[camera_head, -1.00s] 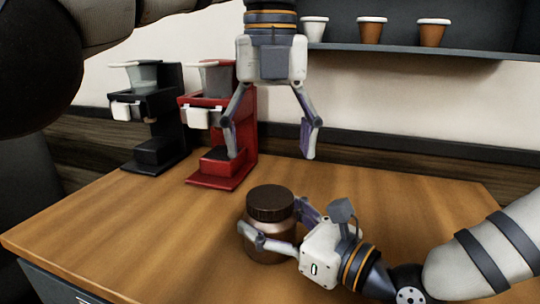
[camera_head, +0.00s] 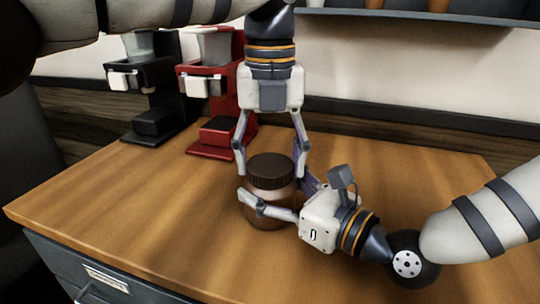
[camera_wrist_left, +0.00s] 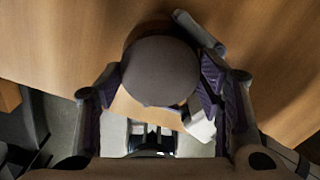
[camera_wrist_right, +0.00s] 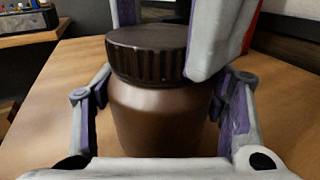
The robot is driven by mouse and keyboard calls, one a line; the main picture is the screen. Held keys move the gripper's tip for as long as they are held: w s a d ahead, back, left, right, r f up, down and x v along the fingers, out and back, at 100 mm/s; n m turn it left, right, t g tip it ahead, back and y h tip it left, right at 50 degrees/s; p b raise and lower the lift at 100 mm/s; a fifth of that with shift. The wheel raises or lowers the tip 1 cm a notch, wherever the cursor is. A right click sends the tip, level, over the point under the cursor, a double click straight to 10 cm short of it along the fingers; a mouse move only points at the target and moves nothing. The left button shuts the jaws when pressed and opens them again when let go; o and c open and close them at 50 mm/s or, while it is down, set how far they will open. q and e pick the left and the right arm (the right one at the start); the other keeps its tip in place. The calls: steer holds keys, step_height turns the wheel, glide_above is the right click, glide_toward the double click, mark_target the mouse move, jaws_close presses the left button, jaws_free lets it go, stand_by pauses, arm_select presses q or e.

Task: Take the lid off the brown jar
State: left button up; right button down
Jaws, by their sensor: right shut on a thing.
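The brown jar (camera_head: 262,211) stands upright on the wooden table, with its dark ribbed lid (camera_head: 270,171) on top. The jar body also fills the middle of the right wrist view (camera_wrist_right: 158,120). My right gripper (camera_head: 276,202) is shut around the jar body from the right. My left gripper (camera_head: 270,172) points straight down over the jar, its two fingers spread on either side of the lid. In the left wrist view the lid's top (camera_wrist_left: 160,71) lies between the fingers, with a gap at the left finger; contact at the right finger is unclear.
A red brewer (camera_head: 215,100) and a black brewer (camera_head: 150,95) stand behind the jar to the left. A wall shelf (camera_head: 420,18) runs along the back right. A drawer (camera_head: 105,280) is below the table's front edge. The table's right side is mostly clear.

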arm_select(q)
steer(key=n, duration=0.6)
steer(key=shift+n, duration=0.3)
steer(key=shift+c, duration=0.3)
steer(key=n, duration=0.8)
steer(key=shift+n, duration=0.3)
steer(key=n, duration=0.4)
steer(key=shift+r, duration=0.1)
steer(key=n, duration=1.9)
steer(key=shift+n, duration=0.3)
steer(key=n, duration=0.4)
steer(key=shift+n, duration=0.3)
steer(key=shift+r, duration=0.15)
steer(key=shift+r, duration=1)
